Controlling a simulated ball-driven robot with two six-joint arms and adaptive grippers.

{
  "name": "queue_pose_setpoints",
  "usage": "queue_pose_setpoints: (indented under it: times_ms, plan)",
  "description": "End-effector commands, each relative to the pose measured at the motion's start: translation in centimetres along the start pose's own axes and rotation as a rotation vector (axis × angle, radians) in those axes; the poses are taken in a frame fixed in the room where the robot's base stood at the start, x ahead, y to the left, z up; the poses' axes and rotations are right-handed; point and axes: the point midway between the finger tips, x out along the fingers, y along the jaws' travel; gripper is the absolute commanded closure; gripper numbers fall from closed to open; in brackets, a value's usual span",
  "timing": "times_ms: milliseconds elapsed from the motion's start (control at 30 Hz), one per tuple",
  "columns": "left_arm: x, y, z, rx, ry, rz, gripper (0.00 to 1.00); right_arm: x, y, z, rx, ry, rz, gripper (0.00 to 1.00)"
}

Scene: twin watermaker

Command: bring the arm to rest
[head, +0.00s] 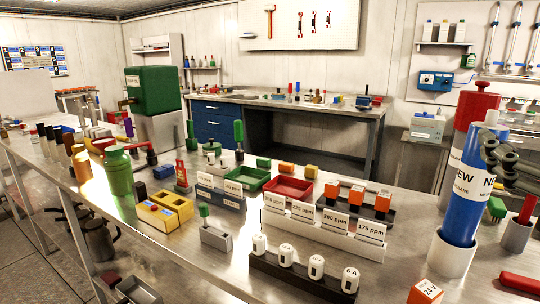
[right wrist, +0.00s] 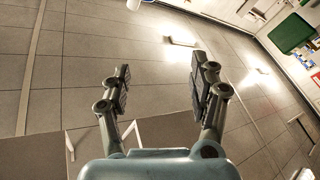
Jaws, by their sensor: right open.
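My right gripper (head: 497,152) shows at the right edge in the head view, where its dark grey fingers overlap the blue cylinder in the picture. In the right wrist view the same gripper (right wrist: 160,78) is open, its two fingers wide apart with nothing between them. Behind the fingers there I see tiled floor. Most of the right arm is outside the head view. My left gripper is not in either view.
A blue cylinder (head: 460,200) stands in a white cup (head: 450,258) near the gripper, with a red cylinder (head: 468,115) behind. The metal bench (head: 225,268) is crowded with blocks, trays and labelled racks. A red handle (head: 520,283) lies at the right front.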

Motion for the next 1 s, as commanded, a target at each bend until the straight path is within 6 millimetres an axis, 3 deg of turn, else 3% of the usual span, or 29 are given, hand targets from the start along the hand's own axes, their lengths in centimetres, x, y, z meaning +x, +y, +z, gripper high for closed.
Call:
queue_pose_setpoints:
  times_ms: [33, 100, 233, 400, 633, 867, 1000]
  plan:
    - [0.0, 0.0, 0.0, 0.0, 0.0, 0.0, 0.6, -1.2, 0.2, 3.8, 0.049, -0.175, 0.041, 0.39]
    - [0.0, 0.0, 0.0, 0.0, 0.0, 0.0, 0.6, -3.7, -0.4, 8.9, 0.094, -0.429, 0.054, 0.39]
    - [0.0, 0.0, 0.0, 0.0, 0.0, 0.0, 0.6, -9.4, -3.3, 15.1, 0.144, -0.797, -0.021, 0.39]
    - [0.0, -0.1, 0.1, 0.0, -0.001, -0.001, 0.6, -16.4, -7.4, 18.4, 0.178, -1.116, -0.186, 0.39]
    - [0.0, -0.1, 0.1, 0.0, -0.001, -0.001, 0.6, -24.8, -12.1, 18.8, 0.209, -1.412, -0.465, 0.39]
    - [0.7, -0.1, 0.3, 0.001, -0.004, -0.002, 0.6, -25.2, -15.8, 27.6, 0.203, -1.448, -0.458, 0.39]
    - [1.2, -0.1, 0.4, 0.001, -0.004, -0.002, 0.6, -26.8, -18.3, 33.8, 0.203, -1.474, -0.457, 0.39]
